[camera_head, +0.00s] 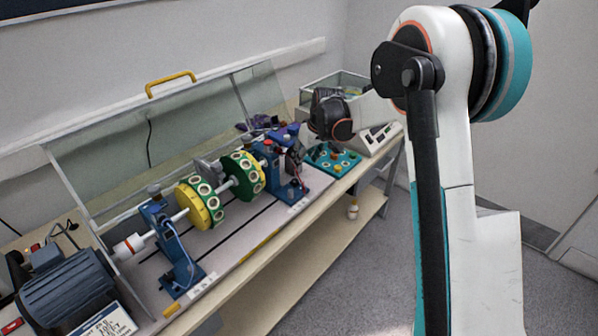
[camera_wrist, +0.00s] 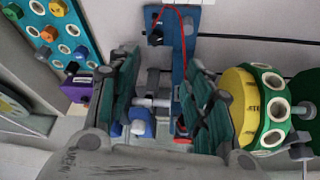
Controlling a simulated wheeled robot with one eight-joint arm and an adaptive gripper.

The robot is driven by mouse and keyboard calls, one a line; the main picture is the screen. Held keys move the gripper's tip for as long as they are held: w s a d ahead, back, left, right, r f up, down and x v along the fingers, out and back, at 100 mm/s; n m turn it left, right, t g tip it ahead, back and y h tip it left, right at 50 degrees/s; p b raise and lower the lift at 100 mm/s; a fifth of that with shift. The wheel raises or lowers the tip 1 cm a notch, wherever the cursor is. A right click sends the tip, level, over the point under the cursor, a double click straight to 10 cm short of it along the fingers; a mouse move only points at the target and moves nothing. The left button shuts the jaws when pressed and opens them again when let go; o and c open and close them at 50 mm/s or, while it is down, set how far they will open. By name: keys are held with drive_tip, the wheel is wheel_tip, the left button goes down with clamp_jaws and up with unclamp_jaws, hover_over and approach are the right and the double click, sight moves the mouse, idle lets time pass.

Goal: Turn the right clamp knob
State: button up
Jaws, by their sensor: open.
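In the head view the right blue clamp stand (camera_head: 275,172) stands at the far end of the shaft, partly covered by my gripper and wrist. In the wrist view my gripper (camera_wrist: 163,108) is open, its two dark green fingers on either side of the top of the blue stand (camera_wrist: 179,55). A grey and white cylindrical part (camera_wrist: 152,102) and a small blue part (camera_wrist: 140,121) show between the fingers. I cannot tell which of them is the clamp knob, nor whether a finger touches it.
A yellow and green rotor disc (camera_wrist: 250,105) is close right of my fingers in the wrist view. The left blue stand (camera_head: 178,250) and a motor (camera_head: 70,290) are nearer. A raised clear cover (camera_head: 170,130) leans behind. A teal knob panel (camera_head: 332,160) lies beyond the right stand.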

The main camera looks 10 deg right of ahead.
sight(295, 181)
drive_tip(key=shift+n, duration=0.3)
drive_tip(key=b+x, duration=0.1)
drive_tip(key=x, duration=0.4)
drive_tip(key=b+x, duration=0.1)
drive_tip(key=x, duration=0.4)
drive_tip(key=b+x, duration=0.1)
drive_tip(key=x, duration=0.4)
drive_tip(key=shift+w+d+f, duration=0.1)
drive_tip(key=shift+w+d, duration=0.1)
drive_tip(key=shift+w, duration=0.1)
drive_tip(key=c, duration=1.1)
